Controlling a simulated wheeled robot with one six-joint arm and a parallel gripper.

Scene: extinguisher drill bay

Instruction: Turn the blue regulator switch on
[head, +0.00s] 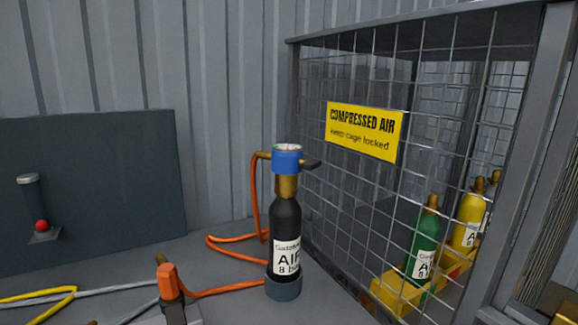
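The bottle stands upright in a grey base ring (284,288) and bears a white AIR label. My gripper does not show in this view.
A wire cage (345,190) with a yellow COMPRESSED AIR sign (364,131) stands close on the right, holding a green bottle (422,250) and a yellow bottle (468,222). An orange-and-black tool (168,284) stands at the front. A dark panel (105,165) stands left.

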